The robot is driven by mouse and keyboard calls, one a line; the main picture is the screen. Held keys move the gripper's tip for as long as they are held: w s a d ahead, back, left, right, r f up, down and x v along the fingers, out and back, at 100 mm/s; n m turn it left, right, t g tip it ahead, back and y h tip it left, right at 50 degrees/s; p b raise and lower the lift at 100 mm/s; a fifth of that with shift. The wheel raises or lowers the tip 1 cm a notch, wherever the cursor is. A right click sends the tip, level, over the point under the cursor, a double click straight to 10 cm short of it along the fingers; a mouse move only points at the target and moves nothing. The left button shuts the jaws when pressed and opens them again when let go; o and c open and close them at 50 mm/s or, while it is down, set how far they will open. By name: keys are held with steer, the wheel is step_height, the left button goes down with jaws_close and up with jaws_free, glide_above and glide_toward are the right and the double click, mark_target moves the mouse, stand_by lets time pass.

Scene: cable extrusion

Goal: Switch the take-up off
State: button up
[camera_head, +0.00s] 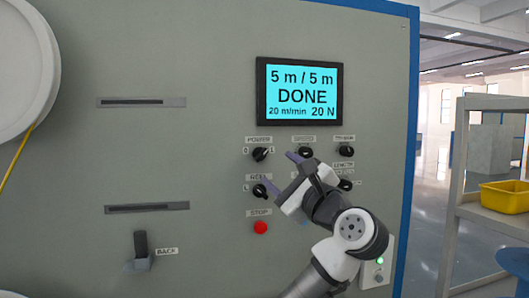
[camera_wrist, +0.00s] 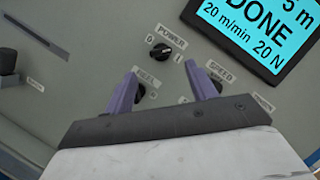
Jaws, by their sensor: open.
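The take-up's grey panel (camera_head: 200,70) faces me. Its black POWER knob (camera_head: 260,154) sits between the marks 0 and 1, below the left part of the screen. Its pointer seems to lean toward the 1. In the wrist view the POWER knob (camera_wrist: 160,52) is just beyond my fingertips, between their lines. My gripper (camera_head: 279,172) is open and empty, its purple fingers (camera_wrist: 162,72) spread apart. In the head view it is below and right of the knob, apart from it.
The screen (camera_head: 300,92) reads 5 m / 5 m, DONE, 20 m/min, 20 N. The REEL knob (camera_head: 260,191), SPEED knob (camera_head: 305,152) and another knob (camera_head: 346,151) are close by. A red STOP button (camera_head: 261,227) is below. A BACK lever (camera_head: 141,248) is lower left.

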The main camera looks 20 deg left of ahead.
mark_target(263, 157)
steer(key=p+x, duration=0.2)
steer(key=x, duration=0.6)
steer(key=shift+d, duration=0.1)
steer(key=shift+c, duration=0.3)
steer(key=c, duration=0.9)
